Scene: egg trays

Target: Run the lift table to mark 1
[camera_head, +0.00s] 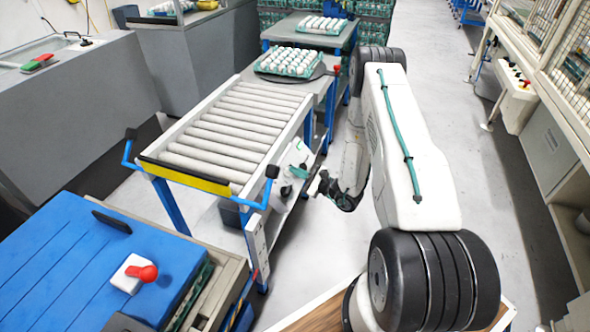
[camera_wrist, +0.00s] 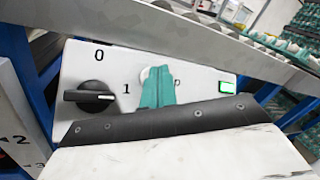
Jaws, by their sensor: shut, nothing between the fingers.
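The roller-topped lift table (camera_head: 165,185) has blue legs and a yellow front edge. Its pale control panel (camera_wrist: 215,70) fills the middle of the wrist view. A black knob (camera_wrist: 91,97) is at its left, with 0 above and 1 to the right; its white line lies level, toward 1. My gripper (camera_wrist: 157,70) has its teal fingers shut and empty, in front of a round pale button (camera_wrist: 146,75) that they mostly hide. I cannot tell whether they touch it. A green-lit rectangle (camera_wrist: 227,87) is at the right. In the head view my gripper (camera_head: 299,172) is beside the table's right side.
A plate with numbers (camera_wrist: 18,140), 2 and 3 readable, is at the wrist view's left edge. An egg tray (camera_head: 290,62) stands on a dark turntable behind the rollers. A blue-topped machine (camera_head: 70,265) with a red knob is at front left. Floor on the right is clear.

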